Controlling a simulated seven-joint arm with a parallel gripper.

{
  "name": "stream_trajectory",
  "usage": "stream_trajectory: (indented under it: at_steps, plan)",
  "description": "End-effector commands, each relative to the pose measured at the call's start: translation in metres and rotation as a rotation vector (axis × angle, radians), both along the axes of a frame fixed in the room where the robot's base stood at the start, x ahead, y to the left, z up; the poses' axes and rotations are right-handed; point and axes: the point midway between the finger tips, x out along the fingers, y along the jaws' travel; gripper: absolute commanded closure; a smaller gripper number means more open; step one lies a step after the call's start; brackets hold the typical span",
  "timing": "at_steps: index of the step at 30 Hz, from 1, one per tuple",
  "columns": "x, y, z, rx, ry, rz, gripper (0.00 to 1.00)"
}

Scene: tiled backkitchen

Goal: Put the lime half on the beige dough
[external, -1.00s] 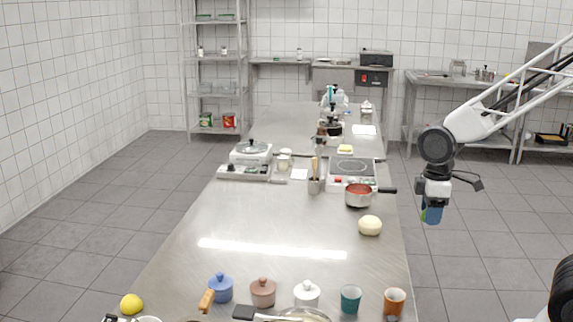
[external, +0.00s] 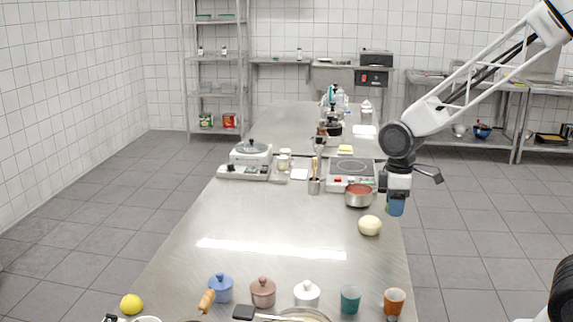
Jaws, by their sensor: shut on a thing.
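The beige dough (external: 370,225) is a pale round lump on the steel table, near its right edge. My gripper (external: 396,210) is in the air above and to the right of the dough, near the table's right edge. It points down and is shut on the lime half (external: 388,209), of which only a small green sliver shows at the left of the blue fingertips. The rest of the lime half is hidden by the fingers. The lime half is apart from the dough.
A pot with red contents (external: 358,195) stands just behind the dough, close to my gripper, beside a hotplate (external: 351,170). Lidded jars and cups, including an orange cup (external: 395,301), line the front. The table middle (external: 270,215) is clear.

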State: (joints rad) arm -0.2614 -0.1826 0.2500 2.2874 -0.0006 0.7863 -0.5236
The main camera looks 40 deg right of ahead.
Motion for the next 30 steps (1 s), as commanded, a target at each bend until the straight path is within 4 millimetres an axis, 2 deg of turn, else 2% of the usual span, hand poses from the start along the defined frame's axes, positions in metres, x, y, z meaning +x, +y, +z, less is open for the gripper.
stream_trajectory:
  at_steps: [9,15,30]
  plan:
    - [0.038,0.01,-0.004,0.0,0.0,0.0,0.75]
    - [0.056,0.014,-0.005,0.0,0.0,0.0,0.75]
    - [0.061,0.016,-0.006,0.0,0.0,0.0,0.75]
